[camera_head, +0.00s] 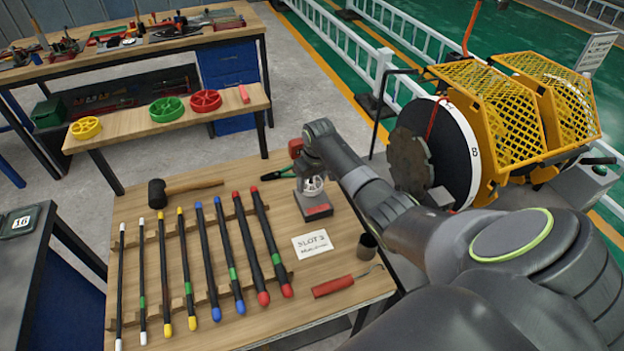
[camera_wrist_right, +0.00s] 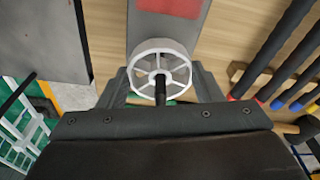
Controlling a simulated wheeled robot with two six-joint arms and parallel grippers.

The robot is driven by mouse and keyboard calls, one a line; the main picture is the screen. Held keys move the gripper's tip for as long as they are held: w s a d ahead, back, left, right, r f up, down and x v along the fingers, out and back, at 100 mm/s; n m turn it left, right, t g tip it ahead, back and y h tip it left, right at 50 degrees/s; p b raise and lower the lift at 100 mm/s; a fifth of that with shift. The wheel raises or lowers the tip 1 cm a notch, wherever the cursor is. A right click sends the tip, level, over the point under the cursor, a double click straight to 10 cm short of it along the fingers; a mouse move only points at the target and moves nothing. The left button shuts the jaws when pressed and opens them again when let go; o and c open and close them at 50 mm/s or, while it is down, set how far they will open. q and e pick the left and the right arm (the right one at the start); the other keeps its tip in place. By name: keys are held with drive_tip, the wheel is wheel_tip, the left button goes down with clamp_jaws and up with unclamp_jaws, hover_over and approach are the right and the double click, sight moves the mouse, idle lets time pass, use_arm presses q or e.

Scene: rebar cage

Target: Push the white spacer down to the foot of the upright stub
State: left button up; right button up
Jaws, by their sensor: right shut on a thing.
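The white spacer (camera_head: 314,186) is a spoked wheel, seen above a grey block with a red label (camera_head: 318,210) on the wooden bench. In the right wrist view the spacer (camera_wrist_right: 160,52) appears around the dark stub (camera_wrist_right: 160,92), which passes through its hub. How high the spacer sits above the stub's foot I cannot tell. My right gripper (camera_wrist_right: 162,88) is shut on the spacer, with one finger at each side of its rim. In the head view the arm's end partly covers the spacer and hides most of the stub. My left gripper is out of view.
Several colour-tipped bars (camera_head: 200,260) lie in a rack left of the block.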

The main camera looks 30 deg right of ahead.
sight(317, 189)
drive_tip(key=shift+f+b, duration=0.8)
drive_tip(key=shift+f, duration=0.6)
drive_tip(key=o, duration=1.2)
drive_tip(key=s+r, duration=0.1)
drive_tip(key=r, duration=0.4)
drive_tip(key=r+b, duration=0.1)
drive_tip(key=r, duration=0.5)
drive_tip(key=s+r+b, duration=0.1)
drive_tip(key=r, duration=0.5)
drive_tip(key=shift+s+r, duration=0.1)
drive_tip(key=shift+s, duration=0.2)
